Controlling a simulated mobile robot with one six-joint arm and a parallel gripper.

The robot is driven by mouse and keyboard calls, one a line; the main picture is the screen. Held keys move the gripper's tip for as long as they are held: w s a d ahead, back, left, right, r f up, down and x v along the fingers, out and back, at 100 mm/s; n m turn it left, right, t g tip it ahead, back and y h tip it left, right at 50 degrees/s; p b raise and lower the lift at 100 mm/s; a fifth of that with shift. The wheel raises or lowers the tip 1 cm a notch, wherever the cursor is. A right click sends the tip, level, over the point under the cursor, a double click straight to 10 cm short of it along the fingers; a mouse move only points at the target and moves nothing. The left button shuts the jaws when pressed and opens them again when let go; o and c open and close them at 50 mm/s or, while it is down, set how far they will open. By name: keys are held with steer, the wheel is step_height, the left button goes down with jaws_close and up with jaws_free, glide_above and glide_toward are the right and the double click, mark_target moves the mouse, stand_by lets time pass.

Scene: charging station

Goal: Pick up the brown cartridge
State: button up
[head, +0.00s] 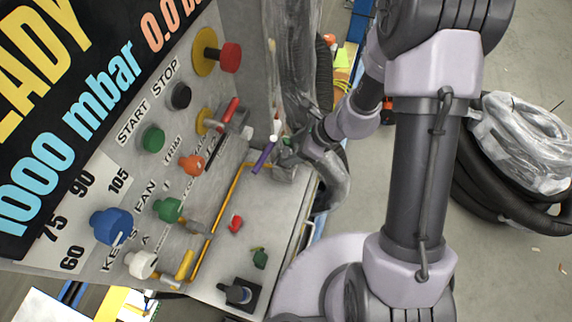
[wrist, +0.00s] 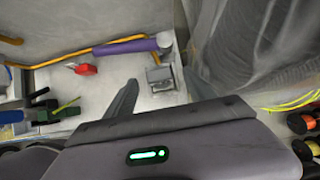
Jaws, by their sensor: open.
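I cannot make out a brown cartridge in either view. My gripper (head: 285,158) is in the upper middle of the head view, over the far end of the panel's grey shelf (head: 210,270). In the wrist view its dark fingers (wrist: 161,80) stand apart with nothing seen held between them. A grey metal block (wrist: 155,85) lies beyond and between the fingers; I cannot tell its distance from them. A purple cylinder (head: 263,157) is just left of my gripper, and it also shows in the wrist view (wrist: 125,46).
A yellow rail (head: 216,217) runs along the shelf. A red piece (head: 236,223), a green piece (head: 260,258) and a black holder (head: 240,293) stand on it. Knobs and levers stick out of the sloped panel. Plastic-wrapped grey material (wrist: 255,45) hangs close at right.

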mark_target(287, 152)
steer(key=b+x, duration=0.1)
steer(key=x, duration=0.3)
steer(key=shift+a, duration=0.1)
steer(key=shift+r, duration=0.15)
jaws_close()
